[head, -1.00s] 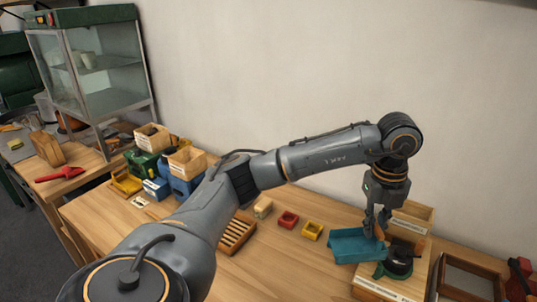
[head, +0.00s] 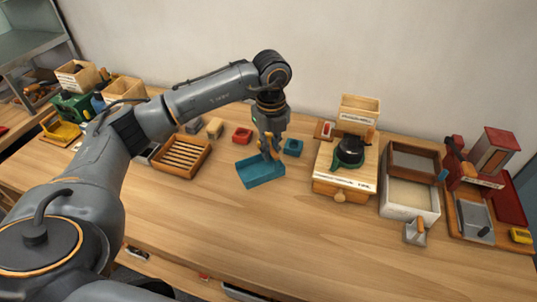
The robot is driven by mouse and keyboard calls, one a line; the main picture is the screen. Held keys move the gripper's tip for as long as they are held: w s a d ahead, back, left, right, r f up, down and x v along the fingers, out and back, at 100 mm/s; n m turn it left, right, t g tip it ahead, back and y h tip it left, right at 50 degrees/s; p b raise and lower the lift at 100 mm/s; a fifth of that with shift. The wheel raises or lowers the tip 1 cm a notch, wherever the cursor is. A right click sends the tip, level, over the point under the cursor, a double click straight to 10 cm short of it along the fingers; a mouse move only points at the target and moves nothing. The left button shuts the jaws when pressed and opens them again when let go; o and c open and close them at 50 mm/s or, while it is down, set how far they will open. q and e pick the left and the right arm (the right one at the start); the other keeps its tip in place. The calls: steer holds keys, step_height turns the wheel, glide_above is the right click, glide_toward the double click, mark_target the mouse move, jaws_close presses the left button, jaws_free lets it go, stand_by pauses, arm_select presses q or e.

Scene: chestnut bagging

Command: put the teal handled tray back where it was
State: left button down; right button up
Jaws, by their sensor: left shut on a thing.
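The teal handled tray (head: 261,174) is left of the wooden box with the dark green device, with a gap of bare table between them. My left gripper (head: 269,155) comes down from above and is shut on the tray at its back edge. The gripper's fingers hide the grip itself. The tray looks roughly level and low over the table; I cannot tell whether it touches. My right gripper is not in view.
The wooden box (head: 345,183) with a knob and a white bin (head: 409,200) are to the right. The front table is clear.

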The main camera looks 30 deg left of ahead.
mark_target(260, 162)
arm_select(q)
steer(key=w+f, duration=0.1)
steer(key=w+a+f, duration=0.1)
steer(key=a+f, duration=0.1)
steer(key=f, duration=0.1)
steer(key=shift+w+f+p, duration=0.1)
steer(key=shift+w+p, duration=0.3)
step_height(260, 162, down, 3)
steer(key=shift+p, duration=0.3)
steer(key=shift+f, duration=0.1)
steer(key=shift+f, duration=0.15)
steer(key=c, duration=1.4)
jaws_free()
